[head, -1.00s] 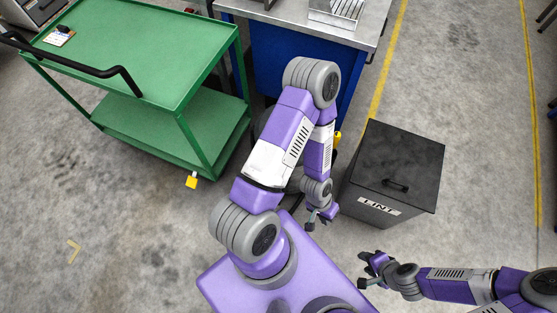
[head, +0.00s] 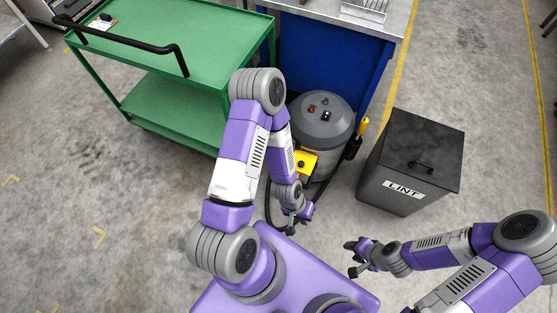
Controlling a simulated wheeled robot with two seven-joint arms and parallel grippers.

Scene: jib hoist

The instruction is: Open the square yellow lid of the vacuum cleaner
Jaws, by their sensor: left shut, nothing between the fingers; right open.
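The vacuum cleaner (head: 320,122) is a grey drum with a domed dark top, standing on the floor in front of the blue bench. Its square yellow lid (head: 306,162) is on its lower front side, with a dark knob; it looks closed, and my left arm partly covers its left edge. My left gripper (head: 292,224) is shut and empty, below and a little left of the yellow lid and apart from it in the picture. My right gripper (head: 352,258) is open and empty, farther below and to the right, over the floor.
A black bin marked LINT (head: 413,160) stands right of the vacuum cleaner. A green two-shelf cart (head: 165,50) stands at the upper left. The blue bench (head: 335,55) is behind the vacuum. A dark hose (head: 268,205) runs down beside my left arm. Floor at lower left is clear.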

